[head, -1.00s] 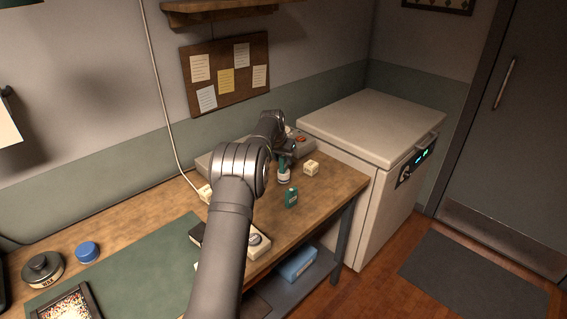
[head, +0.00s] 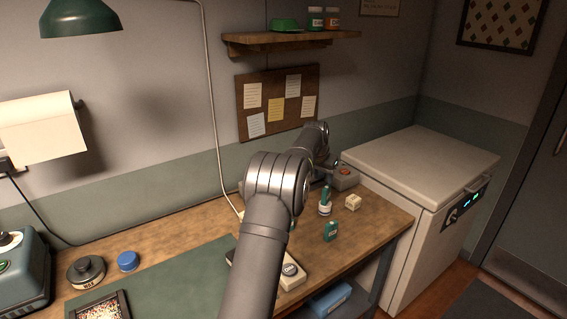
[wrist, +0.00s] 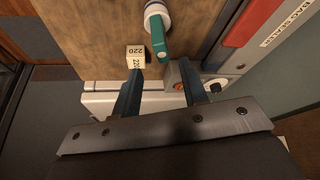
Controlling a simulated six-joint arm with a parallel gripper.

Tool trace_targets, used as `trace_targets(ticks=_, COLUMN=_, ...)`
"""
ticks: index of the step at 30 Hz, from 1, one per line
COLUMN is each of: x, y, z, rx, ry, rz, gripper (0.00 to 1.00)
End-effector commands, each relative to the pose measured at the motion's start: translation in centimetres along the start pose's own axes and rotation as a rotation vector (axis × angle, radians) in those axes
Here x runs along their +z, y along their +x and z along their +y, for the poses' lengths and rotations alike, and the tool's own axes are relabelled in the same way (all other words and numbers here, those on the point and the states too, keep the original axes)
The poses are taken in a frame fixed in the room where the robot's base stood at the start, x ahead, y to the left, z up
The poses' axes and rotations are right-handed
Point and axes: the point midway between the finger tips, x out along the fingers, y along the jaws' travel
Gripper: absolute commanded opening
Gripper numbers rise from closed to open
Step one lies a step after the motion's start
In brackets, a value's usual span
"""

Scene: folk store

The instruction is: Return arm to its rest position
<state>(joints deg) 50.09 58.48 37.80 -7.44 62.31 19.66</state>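My arm reaches over the workbench (head: 185,252) in the head view, its end above the bench's far right part. My gripper (wrist: 162,70) shows in the wrist view with its two dark fingers spread apart and nothing held between them. A small white bottle with a teal cap (head: 325,207) stands on the bench below the arm's end. It also shows in the wrist view (wrist: 158,35), just beyond the fingertips. A cream cube (head: 353,202) sits to its right; in the wrist view the cube (wrist: 136,56), marked 220, lies near the left fingertip.
A grey bag sealer (wrist: 228,62) lies along the wall side. A small teal container (head: 330,231) and a pale device with a round dial (head: 290,271) stand nearer. A white chest freezer (head: 420,160) adjoins the bench's right end. A shelf (head: 290,41) hangs above.

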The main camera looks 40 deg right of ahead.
Motion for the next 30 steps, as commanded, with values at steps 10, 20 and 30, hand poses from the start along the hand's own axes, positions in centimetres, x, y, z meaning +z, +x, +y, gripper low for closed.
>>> trace_targets(ticks=10, x=0.1, y=5.1, z=0.1, rx=0.001, ry=0.000, rz=-0.003, gripper=0.40)
trace_targets(ticks=20, x=0.1, y=10.7, z=0.0, rx=0.001, ry=0.000, rz=-0.002, gripper=0.40)
trace_targets(ticks=30, x=-0.9, y=9.7, z=0.0, rx=0.000, ry=0.000, rz=0.001, gripper=0.40)
